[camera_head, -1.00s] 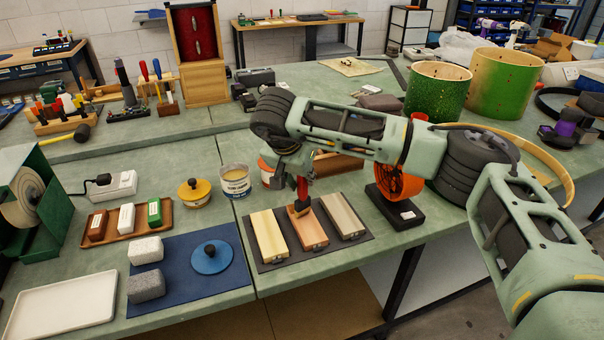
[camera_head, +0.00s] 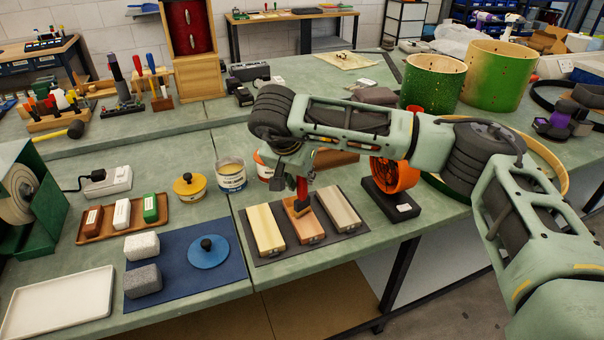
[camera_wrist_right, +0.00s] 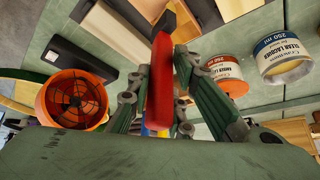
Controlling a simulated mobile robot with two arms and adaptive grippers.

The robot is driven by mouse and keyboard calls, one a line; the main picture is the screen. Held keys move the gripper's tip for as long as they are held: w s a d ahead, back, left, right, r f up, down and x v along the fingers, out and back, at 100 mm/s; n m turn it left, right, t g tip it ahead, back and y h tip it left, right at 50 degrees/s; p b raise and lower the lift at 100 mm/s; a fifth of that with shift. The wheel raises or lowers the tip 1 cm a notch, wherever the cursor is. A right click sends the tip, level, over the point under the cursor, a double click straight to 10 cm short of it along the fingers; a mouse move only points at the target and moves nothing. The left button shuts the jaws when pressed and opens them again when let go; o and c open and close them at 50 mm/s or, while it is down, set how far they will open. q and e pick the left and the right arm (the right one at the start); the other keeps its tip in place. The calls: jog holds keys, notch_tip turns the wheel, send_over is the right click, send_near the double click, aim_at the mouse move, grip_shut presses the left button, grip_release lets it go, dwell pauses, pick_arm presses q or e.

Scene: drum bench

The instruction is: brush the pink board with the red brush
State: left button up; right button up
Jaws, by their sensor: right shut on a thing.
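The pink board (camera_head: 300,228) is the middle of three boards lying side by side on a dark mat, between a pale yellow board (camera_head: 265,230) and a greyish board (camera_head: 338,208). My right gripper (camera_head: 301,176) is above the far part of the pink board, shut on the red brush (camera_head: 302,190). The brush points down, its dark head at the far half of the board; I cannot tell whether it touches. In the right wrist view the red handle (camera_wrist_right: 160,85) stands between the fingers, partly hiding the boards. My left gripper is out of view.
Lacquer cans (camera_head: 231,176) stand behind the boards, close to my right wrist. An orange fan (camera_head: 394,172) on a black base stands right of the mat. A blue mat (camera_head: 180,290) with grey blocks and a round blue lid lies left. A white tray (camera_head: 62,303) is front left.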

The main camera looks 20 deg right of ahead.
jog(key=shift+s, duration=0.15)
jog(key=shift+s+d, duration=0.1)
jog(key=shift+s, duration=1.3)
jog(key=shift+b, duration=0.3)
jog(key=shift+s+b, duration=0.4)
jog(key=shift+s, duration=1.15)
jog(key=shift+w, duration=0.15)
jog(key=w, duration=0.3)
jog(key=shift+b, duration=0.35)
